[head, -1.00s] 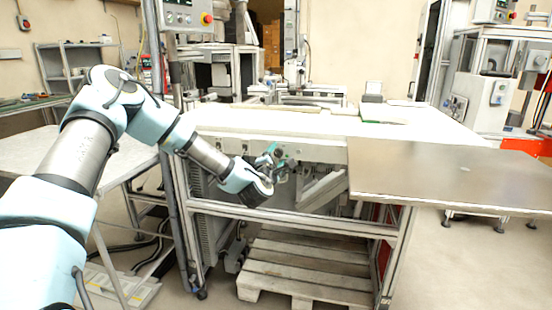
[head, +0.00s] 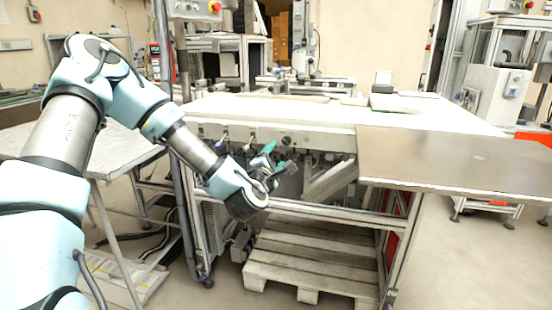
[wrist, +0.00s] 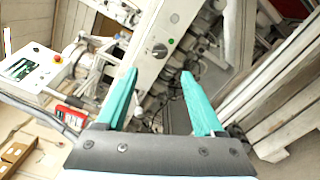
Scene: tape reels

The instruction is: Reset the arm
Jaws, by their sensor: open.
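My arm reaches in from the left of the head view. My gripper (head: 274,162) is in front of the side of the white workbench (head: 330,116), below its top edge. In the wrist view my gripper (wrist: 160,95) shows two teal fingers spread apart with nothing between them. Past the fingers are the bench's side panel with a dark knob (wrist: 159,51) and blurred machine parts. Whether the fingertips touch the bench cannot be told.
A metal plate (head: 450,162) juts out at the right of the bench. A wooden pallet (head: 312,262) lies under it. A grey table (head: 100,150) stands at the left. A control box with a red button (wrist: 38,68) shows in the wrist view. Open floor lies at the front right.

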